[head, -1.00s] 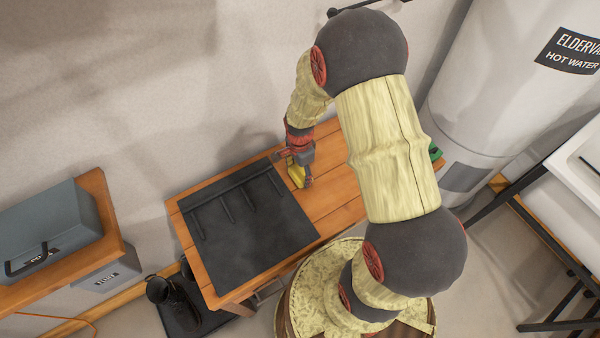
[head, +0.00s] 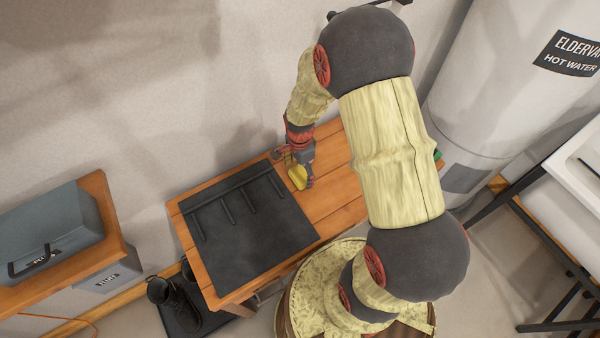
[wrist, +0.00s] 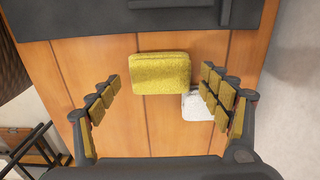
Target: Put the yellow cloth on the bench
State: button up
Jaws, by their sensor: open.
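The yellow cloth (wrist: 160,73) shows in the wrist view as a thick, fuzzy, folded block over the orange wooden planks of the bench (wrist: 70,62). It appears to lie on the bench, just short of the dark mat. My gripper (wrist: 163,97) is open, its padded fingers spread to the left and right of the cloth, with visible gaps on both sides. In the head view my gripper (head: 303,172) is low over the bench (head: 338,190), right of the mat, with a yellow patch at it; I cannot tell cloth from finger pads there.
A dark ribbed mat (head: 250,235) covers the bench's left part. A white item (wrist: 196,106) lies partly hidden beside the cloth, near the right finger. A water heater (head: 490,80) stands right of the bench, and dark boots (head: 178,300) stand at its left end.

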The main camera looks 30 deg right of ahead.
notch_tip(320, 180, up, 10)
jog(key=p, duration=0.3)
notch_tip(320, 180, up, 8)
jog(key=n+t, duration=0.1)
jog(key=n, duration=0.2)
send_over(300, 174)
jog(key=a, duration=0.2)
jog(key=s+a+r+n+t, duration=0.2)
jog(key=s+a+r+n, duration=0.1)
jog(key=s+r+n, duration=0.4)
jog(key=s+a+r+n+t, duration=0.2)
jog(key=s+r+n, duration=0.5)
jog(key=r, duration=0.7)
jog(key=shift+s+a+r+n+t, duration=0.15)
jog(key=shift+s+a+n+t, duration=0.15)
jog(key=shift+s+a, duration=0.5)
